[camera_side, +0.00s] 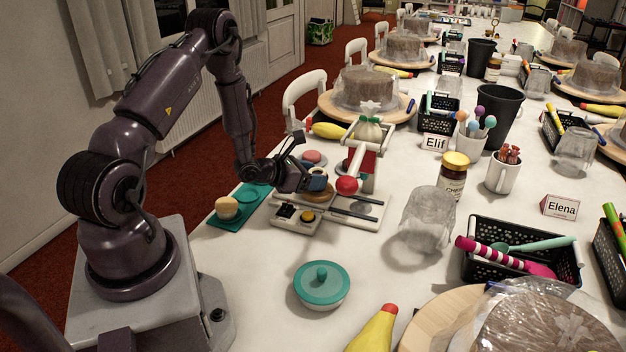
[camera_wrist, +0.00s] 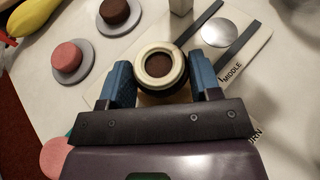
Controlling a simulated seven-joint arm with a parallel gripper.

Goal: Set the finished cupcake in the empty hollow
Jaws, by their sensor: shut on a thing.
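My gripper (camera_side: 318,182) is shut on a round cupcake (camera_wrist: 162,67) with a cream ring and a brown centre. In the wrist view its two blue fingertips (camera_wrist: 163,84) press on the cupcake's left and right sides. A tan round base (camera_side: 320,194) lies just under it; I cannot tell whether the cupcake touches it. A teal tray (camera_side: 233,222) lies left of the gripper in the side view. A pale yellow-topped cupcake (camera_side: 227,207) stands in its near part.
A white decorating stand with a red ball (camera_side: 347,185) and a piping bag (camera_side: 368,132) stands right beside the gripper. A pink disc (camera_wrist: 68,57) and a brown disc (camera_wrist: 115,11) sit on grey plates. A teal lidded bowl (camera_side: 321,285) stands in front.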

